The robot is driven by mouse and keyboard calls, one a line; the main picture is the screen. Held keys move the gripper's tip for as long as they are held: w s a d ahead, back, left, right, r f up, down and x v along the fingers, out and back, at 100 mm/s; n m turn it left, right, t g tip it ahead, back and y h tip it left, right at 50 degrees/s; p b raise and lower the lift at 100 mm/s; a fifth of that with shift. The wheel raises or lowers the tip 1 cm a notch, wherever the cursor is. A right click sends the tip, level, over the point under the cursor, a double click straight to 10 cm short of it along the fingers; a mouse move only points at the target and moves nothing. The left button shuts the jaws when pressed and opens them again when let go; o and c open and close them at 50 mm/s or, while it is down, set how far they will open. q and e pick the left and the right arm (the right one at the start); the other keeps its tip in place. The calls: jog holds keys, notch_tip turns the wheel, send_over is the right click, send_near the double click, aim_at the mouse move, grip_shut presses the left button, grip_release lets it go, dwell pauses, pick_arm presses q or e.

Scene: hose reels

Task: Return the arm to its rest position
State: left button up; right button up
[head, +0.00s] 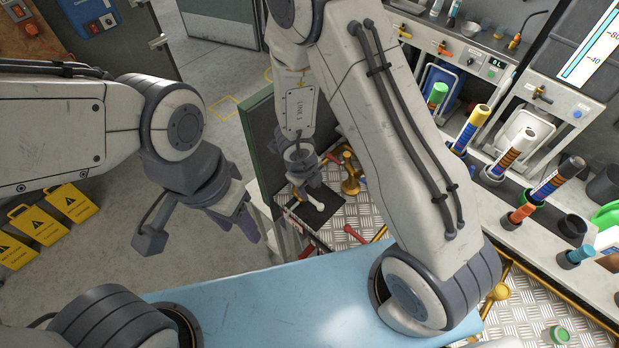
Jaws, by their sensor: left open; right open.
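My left arm comes in from the left edge, pale with dark grey joints. Its gripper (200,232) hangs open and empty over the grey floor, left of the blue surface, with its dark fingers spread wide. My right arm rises from the blue surface at the lower right, bends at the top and reaches down to the middle. Its gripper (312,192) is open, small in view, above a black mat (318,208) on a metal tread-plate surface (350,232). A pale piece is near its fingertips; I cannot tell whether they touch.
A brass fitting (350,185) and a red-handled tool (355,234) lie near the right gripper. A green panel (262,150) stands left of it. Banded cylinders (508,150) stand along the right bench. Yellow floor signs (70,203) stand at left. Open floor lies around the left gripper.

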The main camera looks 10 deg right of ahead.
jog(key=shift+s+a+r, duration=0.1)
jog(key=shift+r, duration=0.55)
